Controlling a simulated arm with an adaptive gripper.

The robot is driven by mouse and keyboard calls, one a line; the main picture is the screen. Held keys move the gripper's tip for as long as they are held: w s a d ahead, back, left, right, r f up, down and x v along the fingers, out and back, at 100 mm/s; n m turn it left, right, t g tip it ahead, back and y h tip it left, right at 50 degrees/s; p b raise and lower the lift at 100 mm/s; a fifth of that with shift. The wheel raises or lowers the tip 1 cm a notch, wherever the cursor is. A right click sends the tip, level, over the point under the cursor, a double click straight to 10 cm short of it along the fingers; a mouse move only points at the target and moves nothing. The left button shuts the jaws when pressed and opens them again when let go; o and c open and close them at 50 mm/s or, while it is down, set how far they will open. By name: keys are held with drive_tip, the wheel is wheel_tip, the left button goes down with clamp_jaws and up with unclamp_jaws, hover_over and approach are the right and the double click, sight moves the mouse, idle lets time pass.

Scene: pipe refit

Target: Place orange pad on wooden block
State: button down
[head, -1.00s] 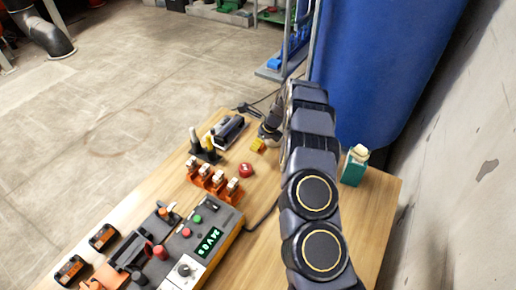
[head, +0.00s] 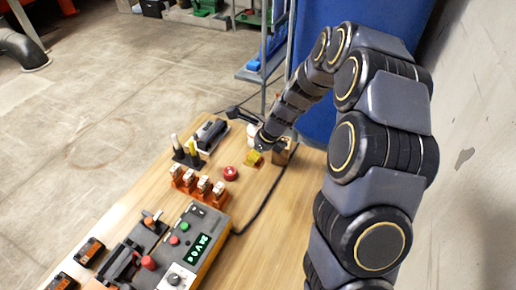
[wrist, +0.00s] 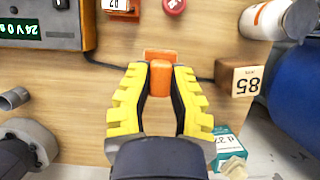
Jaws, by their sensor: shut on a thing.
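The orange pad (wrist: 160,78) is between my yellow gripper fingers in the wrist view. My gripper (wrist: 160,70) is shut on it. A flatter orange part shows just beyond the fingertips; I cannot tell if it belongs to the pad. In the head view the yellow fingertips (head: 253,158) are low over the far part of the table, and the pad cannot be made out there. The wooden block (wrist: 240,78), with an "85" label, stands right of the gripper, apart from it.
A black cable (wrist: 105,64) crosses the wooden table (wrist: 200,28). The control box (head: 195,245), red button (head: 231,173) and orange terminals (head: 197,184) lie to the left.

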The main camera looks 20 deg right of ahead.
drive_tip(key=s+d+r, duration=0.3)
drive_tip(key=d+r, duration=0.4)
drive_tip(key=w+d+f, duration=0.1)
drive_tip(key=w+f, duration=0.1)
drive_tip(key=w, duration=0.2)
drive_tip(key=w+d+f, duration=0.2)
drive_tip(key=w+f, duration=0.1)
drive_tip(key=w, duration=0.1)
drive_tip(key=w+d+f, duration=0.2)
drive_tip(key=w+f, duration=0.1)
drive_tip(key=shift+w, duration=0.4)
drive_tip(key=shift+w+d+f, duration=0.2)
drive_tip(key=shift+w+f, duration=0.2)
drive_tip(key=shift+f, duration=1.65)
drive_tip(key=shift+f, duration=0.15)
drive_tip(key=c, duration=1.1)
unclamp_jaws()
